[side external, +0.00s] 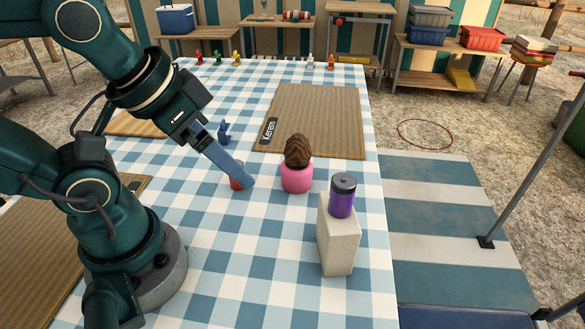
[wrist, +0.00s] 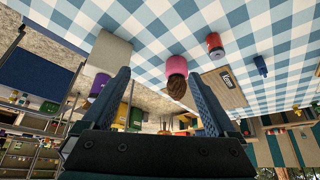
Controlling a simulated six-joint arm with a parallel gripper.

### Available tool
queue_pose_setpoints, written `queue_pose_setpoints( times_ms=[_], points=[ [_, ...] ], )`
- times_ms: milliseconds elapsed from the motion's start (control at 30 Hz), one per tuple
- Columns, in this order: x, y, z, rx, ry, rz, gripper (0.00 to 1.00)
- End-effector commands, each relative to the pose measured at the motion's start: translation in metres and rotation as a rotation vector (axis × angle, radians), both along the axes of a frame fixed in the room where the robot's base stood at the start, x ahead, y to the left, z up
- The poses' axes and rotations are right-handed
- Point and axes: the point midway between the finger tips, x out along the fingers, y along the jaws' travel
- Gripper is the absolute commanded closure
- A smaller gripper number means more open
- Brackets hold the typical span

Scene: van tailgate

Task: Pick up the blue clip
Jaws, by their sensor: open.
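The blue clip (side external: 223,132) is a small dark blue piece standing on the blue-and-white checked cloth, just beyond my gripper in the side view. In the wrist view the blue clip (wrist: 260,65) lies right of and outside my fingers. My gripper (side external: 241,182) is tilted down over the cloth. In the wrist view my gripper (wrist: 155,75) has its two fingers wide apart, with nothing held between them. In the side view the fingers partly cover a small red can (side external: 236,184). The can (wrist: 214,45) shows whole in the wrist view, outside the right finger.
A pink pot (side external: 297,179) with a brown textured top stands right of my gripper. A purple jar (side external: 342,196) with a dark lid sits on a pale block (side external: 338,245) near the table's right edge. A brown mat (side external: 320,115) labelled "Kerem" lies behind. Several small coloured figures line the back.

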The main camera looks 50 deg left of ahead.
Motion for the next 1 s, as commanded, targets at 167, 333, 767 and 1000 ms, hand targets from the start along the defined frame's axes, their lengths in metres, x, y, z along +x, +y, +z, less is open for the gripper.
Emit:
queue_pose_setpoints(
  times_ms=[167,333,767,1000],
  points=[
    [0.0,0.0,0.0,0.0,0.0,0.0,0.26],
    [0.0,0.0,0.0,0.0,0.0,0.0,0.52],
    [-0.005,0.039,-0.009,0.255,0.05,-0.107,0.52],
    [-0.01,0.134,-0.022,0.797,0.368,-0.375,0.52]
  ],
)
